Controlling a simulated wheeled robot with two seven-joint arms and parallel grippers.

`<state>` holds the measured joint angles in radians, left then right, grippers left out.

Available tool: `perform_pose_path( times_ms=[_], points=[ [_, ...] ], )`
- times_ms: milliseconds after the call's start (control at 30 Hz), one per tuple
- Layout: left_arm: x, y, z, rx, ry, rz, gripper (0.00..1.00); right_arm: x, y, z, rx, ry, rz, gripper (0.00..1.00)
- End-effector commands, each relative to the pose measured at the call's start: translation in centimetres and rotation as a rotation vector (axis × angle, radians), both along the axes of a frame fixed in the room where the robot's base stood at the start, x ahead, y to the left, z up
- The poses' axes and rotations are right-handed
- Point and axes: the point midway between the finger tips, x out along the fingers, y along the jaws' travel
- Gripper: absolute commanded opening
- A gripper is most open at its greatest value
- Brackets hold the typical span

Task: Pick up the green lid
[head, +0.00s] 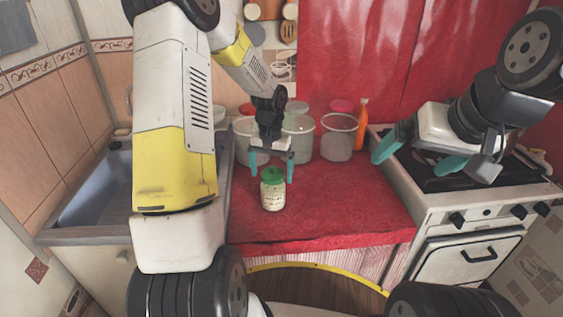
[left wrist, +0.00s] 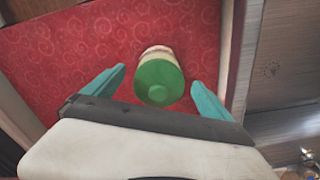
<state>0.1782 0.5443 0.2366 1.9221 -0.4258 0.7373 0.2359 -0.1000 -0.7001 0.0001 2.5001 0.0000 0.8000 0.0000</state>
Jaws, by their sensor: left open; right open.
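The green lid (head: 272,175) sits on top of a pale, upright jar (head: 272,196) on the red counter. In the left wrist view the green lid (left wrist: 159,81) lies between the two fingers, with a little of the jar (left wrist: 158,50) showing beyond it. My left gripper (head: 271,178) is open, its teal fingers pointing down on either side of the lid. I see gaps between both fingers and the lid in the left wrist view (left wrist: 160,85). My right gripper (head: 414,157) is open and empty above the stove side, far right of the jar.
The red oilcloth counter (head: 340,205) has free room right of the jar. Several clear containers (head: 338,137) and an orange bottle (head: 361,124) stand at the back. A sink (head: 95,185) is on the left and a stove (head: 480,205) on the right.

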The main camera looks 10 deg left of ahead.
Motion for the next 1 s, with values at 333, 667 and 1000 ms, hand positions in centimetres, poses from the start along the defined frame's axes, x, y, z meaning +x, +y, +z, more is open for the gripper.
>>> perform_pose_path(
  times_ms=[333, 667, 1000],
  points=[
    [0.0, 0.0, 0.0, 0.0, 0.0, 0.0, 0.58, 0.0, 0.0, 0.0, 0.0, 0.0, 0.0, 1.0],
    [0.0, 0.0, 0.1, 0.0, 0.0, 0.0, 0.31, 0.0, 0.0, 0.0, 0.0, 0.0, 0.0, 1.0],
    [0.0, 0.0, 2.1, 0.001, -0.003, -0.001, 0.31, 0.0, 0.0, 0.0, 0.0, 0.0, 0.0, 1.0]
  ],
)
